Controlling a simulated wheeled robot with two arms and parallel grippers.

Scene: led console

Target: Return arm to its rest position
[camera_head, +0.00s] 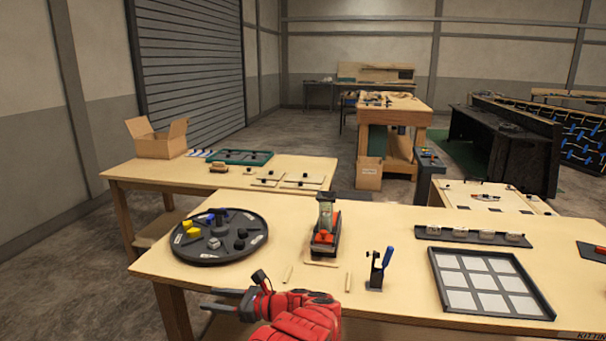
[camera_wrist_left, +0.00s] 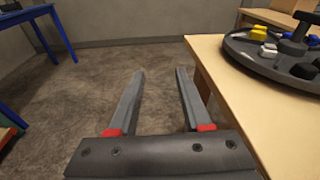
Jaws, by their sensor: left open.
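My left gripper (camera_head: 228,299) is red with dark fingers and shows at the bottom of the head view, at the front edge of the near wooden table (camera_head: 390,240). Its fingers point left. In the left wrist view the two fingers (camera_wrist_left: 158,85) are spread apart with nothing between them, over bare concrete floor beside the table edge (camera_wrist_left: 235,105). My right gripper is in neither view.
A round black tray (camera_head: 205,258) with yellow, blue and grey pieces stands at the table's left. A red-and-black device (camera_head: 325,232), a blue-handled clamp (camera_head: 379,269) and a framed grid (camera_head: 490,282) stand farther right.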

